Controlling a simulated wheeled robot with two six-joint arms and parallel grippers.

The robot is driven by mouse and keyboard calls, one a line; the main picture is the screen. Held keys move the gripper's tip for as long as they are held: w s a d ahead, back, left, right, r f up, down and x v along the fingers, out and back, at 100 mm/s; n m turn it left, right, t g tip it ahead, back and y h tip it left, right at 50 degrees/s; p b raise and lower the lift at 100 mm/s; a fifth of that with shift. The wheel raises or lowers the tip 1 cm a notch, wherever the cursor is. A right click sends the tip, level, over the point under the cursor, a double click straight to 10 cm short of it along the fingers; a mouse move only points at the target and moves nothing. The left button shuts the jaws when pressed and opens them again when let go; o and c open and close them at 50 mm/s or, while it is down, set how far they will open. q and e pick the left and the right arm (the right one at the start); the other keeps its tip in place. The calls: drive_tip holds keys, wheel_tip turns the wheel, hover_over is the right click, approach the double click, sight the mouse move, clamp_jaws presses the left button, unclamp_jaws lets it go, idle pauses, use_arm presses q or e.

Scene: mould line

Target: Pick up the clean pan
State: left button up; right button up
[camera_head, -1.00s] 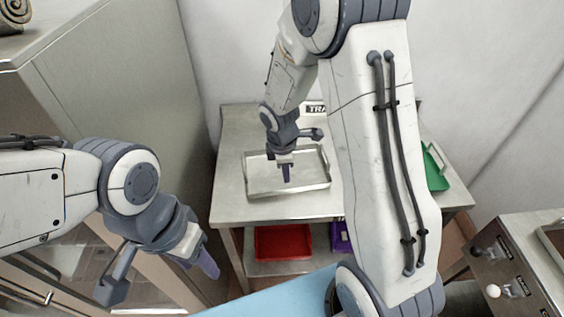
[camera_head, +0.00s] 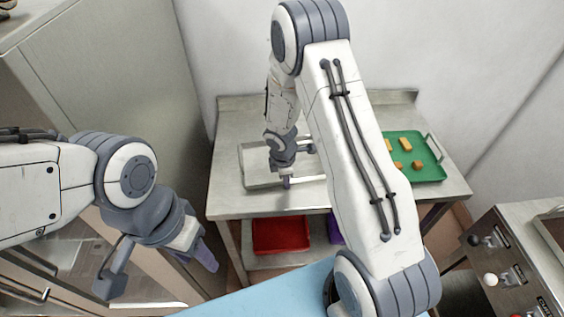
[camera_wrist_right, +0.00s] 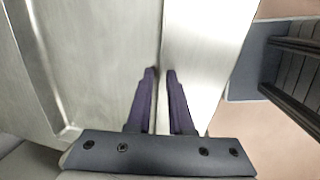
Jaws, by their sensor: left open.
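The clean pan (camera_head: 256,180) is a shallow metal tray on the steel table, empty where it shows. My right forearm and wrist hide part of it. My right gripper (camera_head: 287,184) points down at the pan's near rim. In the right wrist view, its two dark fingers (camera_wrist_right: 161,78) stand a small gap apart, with a straight metal edge running between them, and the pan's inside corner (camera_wrist_right: 70,132) shows to their left. I cannot tell whether they touch that edge. My left gripper (camera_head: 207,258) is open and empty, off the table at the lower left.
A green tray (camera_head: 432,172) with several brown pieces lies at the table's right. A red bin (camera_head: 281,236) and a partly hidden purple bin (camera_head: 335,232) stand on the lower shelf. A tall cabinet (camera_head: 120,75) is at left, a lever panel (camera_head: 505,265) at right.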

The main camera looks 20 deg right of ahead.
clamp_jaws()
drive_tip(key=shift+w+r, duration=0.1)
idle(1.3)
